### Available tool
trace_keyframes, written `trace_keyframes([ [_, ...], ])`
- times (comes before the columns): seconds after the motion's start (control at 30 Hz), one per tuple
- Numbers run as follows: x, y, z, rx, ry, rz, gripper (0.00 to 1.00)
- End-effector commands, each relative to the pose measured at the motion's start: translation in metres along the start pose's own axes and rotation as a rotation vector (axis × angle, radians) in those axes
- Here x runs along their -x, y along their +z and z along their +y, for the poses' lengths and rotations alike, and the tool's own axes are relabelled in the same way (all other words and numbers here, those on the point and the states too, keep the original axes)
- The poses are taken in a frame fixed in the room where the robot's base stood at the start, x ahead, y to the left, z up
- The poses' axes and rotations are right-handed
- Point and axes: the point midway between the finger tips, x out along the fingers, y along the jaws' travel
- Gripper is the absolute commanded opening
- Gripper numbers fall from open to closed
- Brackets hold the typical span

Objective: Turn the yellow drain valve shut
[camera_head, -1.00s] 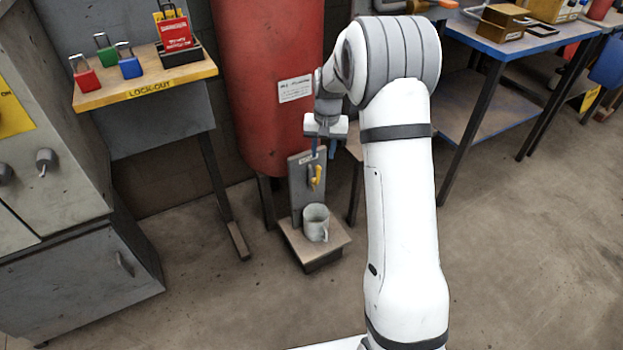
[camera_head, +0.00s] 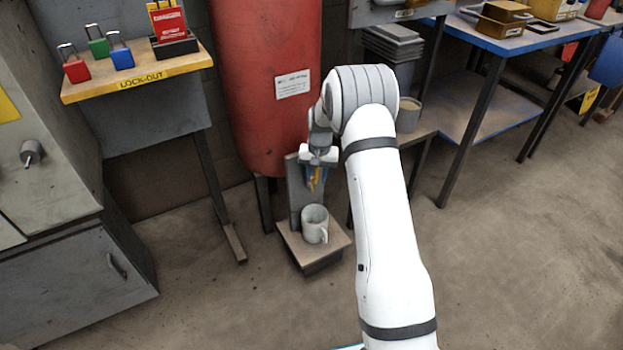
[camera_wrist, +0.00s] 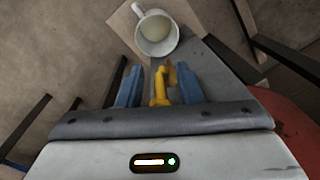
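The yellow drain valve handle (camera_head: 315,180) is on a grey upright plate (camera_head: 295,195) in front of the red tank. In the wrist view the yellow handle (camera_wrist: 161,84) stands between the two blue fingers of my gripper (camera_wrist: 159,87). The fingers are apart, with a gap on each side of the handle, more clearly on the left. In the head view my gripper (camera_head: 317,172) is right at the valve and partly hides it. A pale mug (camera_head: 314,224) stands below the valve on a small stand (camera_head: 330,246); the mug also shows in the wrist view (camera_wrist: 143,42).
The red tank (camera_head: 265,110) rises behind the valve. A blue-edged bench (camera_head: 500,45) is at the right. The floor in front is open.

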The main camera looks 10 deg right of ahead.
Motion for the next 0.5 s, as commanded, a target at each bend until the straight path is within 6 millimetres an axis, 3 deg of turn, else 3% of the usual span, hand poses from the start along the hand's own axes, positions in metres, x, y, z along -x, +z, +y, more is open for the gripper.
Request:
trace_keyframes([
  [0.23, -0.0008, 0.0000, -0.0002, 0.000, 0.000, 0.001, 0.32],
  [0.5, -0.0007, 0.0000, 0.0000, 0.000, 0.000, 0.000, 0.10],
])
